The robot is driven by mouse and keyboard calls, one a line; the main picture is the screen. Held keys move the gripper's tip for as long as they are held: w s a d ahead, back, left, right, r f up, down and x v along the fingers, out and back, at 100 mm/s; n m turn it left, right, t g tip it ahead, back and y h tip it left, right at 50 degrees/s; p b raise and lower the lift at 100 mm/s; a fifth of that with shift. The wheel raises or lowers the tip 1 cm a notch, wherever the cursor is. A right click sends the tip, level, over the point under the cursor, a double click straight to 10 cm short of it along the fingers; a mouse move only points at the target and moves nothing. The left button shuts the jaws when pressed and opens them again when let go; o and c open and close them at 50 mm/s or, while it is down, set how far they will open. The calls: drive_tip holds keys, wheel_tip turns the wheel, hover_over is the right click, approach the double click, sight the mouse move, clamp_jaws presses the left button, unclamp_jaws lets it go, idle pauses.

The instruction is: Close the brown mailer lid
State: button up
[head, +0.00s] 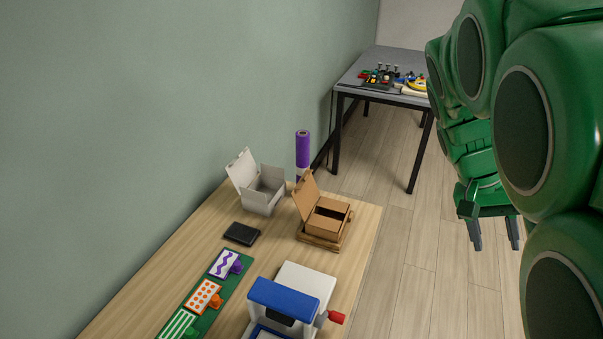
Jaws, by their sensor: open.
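The brown mailer (325,222) sits on a wooden stand (318,244) near the far right corner of the wooden table. Its lid (305,195) is open and stands up, leaning back a little on the left side. The inside of the box shows only in part. My gripper (494,234) is at the right, over the floor and clear of the table, well to the right of the mailer. Its two fingers point down, apart and empty.
An open white box (264,190) stands left of the mailer, near a purple roll (302,147). A black pad (241,233), a green board (205,294) with patterned cards and a blue-white machine (285,300) are nearer. A grey table (350,77) stands behind. The floor (390,260) at right is clear.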

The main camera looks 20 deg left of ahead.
drive_tip(key=w+a+f+t, duration=0.1)
drive_tip(key=w+a+t, duration=0.3)
drive_tip(key=w+a, duration=1.5)
drive_tip(key=a+f+n+t+y, duration=0.1)
drive_tip(key=a+f, duration=0.2)
drive_tip(key=a, duration=0.7)
drive_tip(key=a+f+t, duration=0.1)
drive_tip(key=a+f, duration=0.2)
drive_tip(key=a, duration=0.7)
drive_tip(key=a+f+n+y, duration=0.1)
drive_tip(key=a+f, duration=0.2)
drive_tip(key=a, duration=0.7)
drive_tip(key=shift+x, duration=3.75)
drive_tip(key=shift+d, duration=0.1)
clamp_jaws()
